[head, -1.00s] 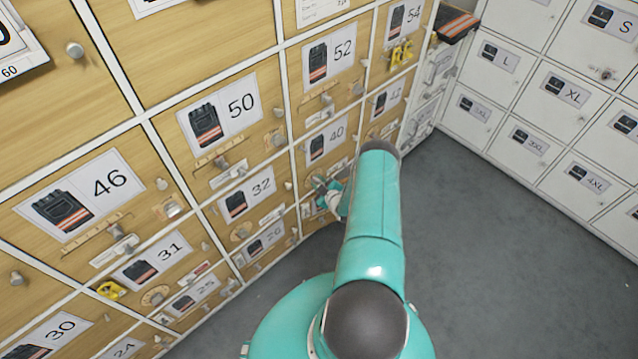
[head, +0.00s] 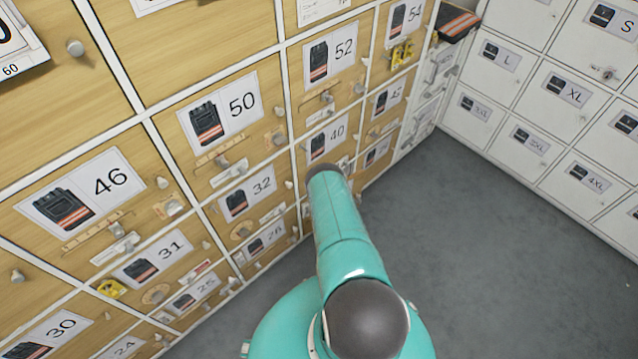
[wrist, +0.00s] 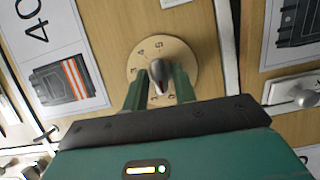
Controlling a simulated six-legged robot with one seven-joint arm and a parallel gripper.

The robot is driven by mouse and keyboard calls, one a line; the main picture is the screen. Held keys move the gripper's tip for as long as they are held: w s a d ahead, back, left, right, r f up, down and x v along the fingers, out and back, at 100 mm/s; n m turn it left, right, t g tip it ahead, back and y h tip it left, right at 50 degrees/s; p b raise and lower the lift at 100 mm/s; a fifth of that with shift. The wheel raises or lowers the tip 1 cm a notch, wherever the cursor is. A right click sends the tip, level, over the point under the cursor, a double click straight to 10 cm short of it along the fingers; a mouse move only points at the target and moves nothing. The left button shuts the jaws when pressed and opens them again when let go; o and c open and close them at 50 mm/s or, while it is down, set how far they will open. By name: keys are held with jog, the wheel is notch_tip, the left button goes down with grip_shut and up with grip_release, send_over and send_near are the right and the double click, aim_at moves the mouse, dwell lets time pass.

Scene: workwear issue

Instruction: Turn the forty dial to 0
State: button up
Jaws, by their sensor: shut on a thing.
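The forty dial shows in the wrist view as a round tan disc (wrist: 187,62) with dark numerals around its rim and a grey metal knob (wrist: 157,68) at its middle. The label reading 40 (wrist: 45,55) is beside it, turned on its side. My gripper (wrist: 160,85) is shut on the knob, one green finger on each side. The knob's tip has a reddish mark that points down toward my palm. The numeral there is partly hidden by the fingers. In the head view the 40 label (head: 327,138) shows, but my arm hides the dial and gripper.
Wooden locker doors with knobs, sliders and labels surround the dial, such as the 32 door (head: 247,192) and 50 door (head: 222,115). A metal knob (wrist: 297,95) is at the right in the wrist view. Open grey floor (head: 480,240) lies to the right, before white lockers (head: 560,95).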

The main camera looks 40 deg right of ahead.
jog(key=shift+n+t, duration=0.5)
jog(key=shift+n, duration=0.6)
jog(key=shift+d, duration=0.1)
jog(key=o, duration=0.7)
jog(key=v, duration=1.3)
jog(key=shift+s+a+f, duration=0.15)
jog(key=shift+s+a, duration=0.1)
jog(key=shift+s, duration=0.1)
